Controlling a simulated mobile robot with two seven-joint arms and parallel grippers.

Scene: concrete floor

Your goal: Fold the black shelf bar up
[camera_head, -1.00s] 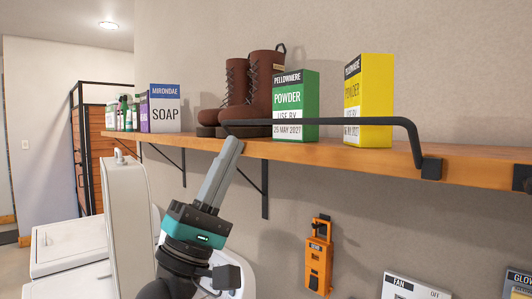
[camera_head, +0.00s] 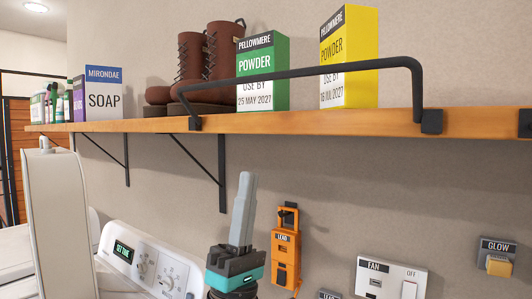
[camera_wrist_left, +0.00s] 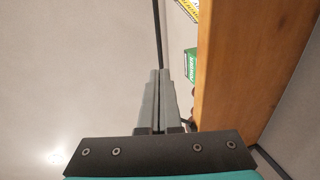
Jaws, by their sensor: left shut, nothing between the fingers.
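The black shelf bar (camera_head: 300,72) stands above the front edge of the wooden shelf (camera_head: 320,122), its legs rising from black brackets at the left (camera_head: 195,123) and right (camera_head: 431,121). It crosses in front of the boxes; its exact tilt is hard to tell. My left gripper (camera_head: 246,177) points up below the shelf, shut and empty, apart from the bar. In the left wrist view the shut fingers (camera_wrist_left: 157,75) point toward a thin dark bar (camera_wrist_left: 158,30), with the shelf's wooden edge (camera_wrist_left: 235,70) to their right. My right gripper is not in view.
On the shelf are brown boots (camera_head: 222,55), a green powder box (camera_head: 262,75), a yellow powder box (camera_head: 350,40) and a soap box (camera_head: 103,92). A shelf brace (camera_head: 221,170) hangs beside my gripper. Wall devices include an orange unit (camera_head: 286,250) and a fan switch (camera_head: 390,278).

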